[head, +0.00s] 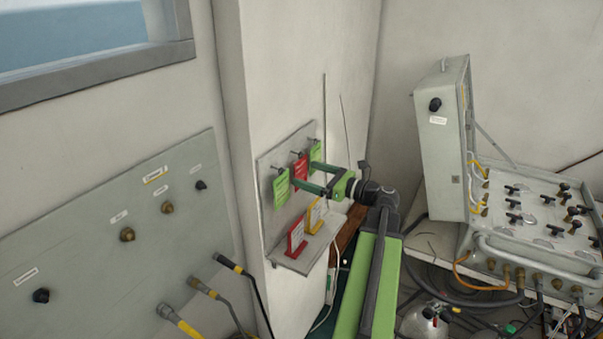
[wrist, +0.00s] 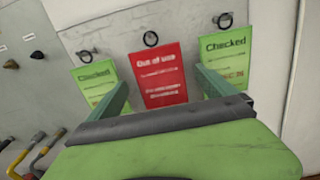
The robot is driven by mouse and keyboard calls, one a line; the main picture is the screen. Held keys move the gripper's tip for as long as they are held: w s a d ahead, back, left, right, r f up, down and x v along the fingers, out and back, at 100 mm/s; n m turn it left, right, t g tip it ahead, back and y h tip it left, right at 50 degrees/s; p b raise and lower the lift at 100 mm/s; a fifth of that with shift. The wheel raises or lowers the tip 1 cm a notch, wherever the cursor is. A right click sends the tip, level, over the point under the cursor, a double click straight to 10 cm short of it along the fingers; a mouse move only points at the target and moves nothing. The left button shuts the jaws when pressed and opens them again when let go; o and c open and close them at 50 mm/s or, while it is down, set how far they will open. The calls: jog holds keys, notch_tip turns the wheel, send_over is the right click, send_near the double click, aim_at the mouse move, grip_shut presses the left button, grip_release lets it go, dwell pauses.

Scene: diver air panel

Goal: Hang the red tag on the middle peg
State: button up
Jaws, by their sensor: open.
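A red tag (head: 299,170) reading "Out of use" hangs at the middle peg (wrist: 151,38) of the wall board. It is upright in the wrist view (wrist: 158,75), directly below that peg. Green "Checked" tags hang at the left peg (head: 281,188) and the right peg (head: 316,152). Another red tag (head: 296,238) stands on the small shelf below. My gripper (wrist: 163,77) is open, with one finger on each side of the hanging red tag in the wrist view. I cannot tell whether the fingers touch it. The gripper body hides the lower wrist view.
A yellow tag (head: 315,215) stands beside the red one on the shelf (head: 308,252). A grey panel with knobs (head: 110,235) is on the left wall, with hoses below. An open control case (head: 525,230) stands at right. Cables hang near my arm.

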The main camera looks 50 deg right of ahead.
jog(key=v, duration=1.4)
jog(key=shift+a, duration=0.1)
